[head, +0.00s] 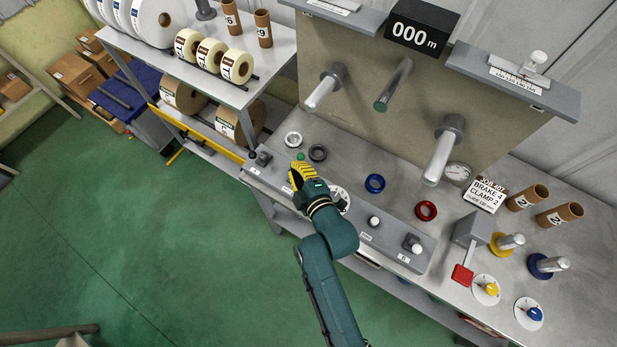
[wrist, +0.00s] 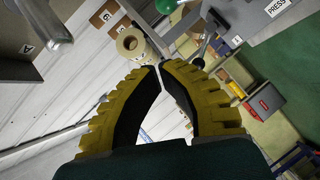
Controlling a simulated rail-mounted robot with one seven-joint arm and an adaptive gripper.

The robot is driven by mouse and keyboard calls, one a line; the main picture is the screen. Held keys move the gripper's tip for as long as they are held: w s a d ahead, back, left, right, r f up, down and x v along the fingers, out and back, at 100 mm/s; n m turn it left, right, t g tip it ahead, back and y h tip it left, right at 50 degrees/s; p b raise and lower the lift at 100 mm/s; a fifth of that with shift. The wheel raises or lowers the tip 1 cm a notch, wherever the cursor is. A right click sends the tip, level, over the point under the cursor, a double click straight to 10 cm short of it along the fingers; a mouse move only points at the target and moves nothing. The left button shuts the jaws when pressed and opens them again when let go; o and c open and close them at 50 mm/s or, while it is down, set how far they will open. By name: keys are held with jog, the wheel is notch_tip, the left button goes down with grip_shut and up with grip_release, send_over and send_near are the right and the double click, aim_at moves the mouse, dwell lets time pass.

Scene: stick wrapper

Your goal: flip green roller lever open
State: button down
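A small green knob (head: 301,156) shows just beyond my gripper on the bench in the head view. A rounded green piece also shows at the top edge of the wrist view (wrist: 166,5), ahead of my fingertips and apart from them. I cannot tell whether it is the roller lever's end. My gripper (head: 297,166) is low over the left end of the control strip, pointing toward the panel. In the wrist view its yellow fingers (wrist: 159,67) meet at the tips with nothing between them.
A silver ring (head: 293,140) and a black ring (head: 318,153) lie close beyond my gripper. A blue ring (head: 375,183) and a red ring (head: 426,211) lie to the right. A dial (head: 340,200) is partly hidden by my wrist.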

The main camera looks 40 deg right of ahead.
jog(key=v, duration=0.7)
jog(key=shift+s, duration=0.45)
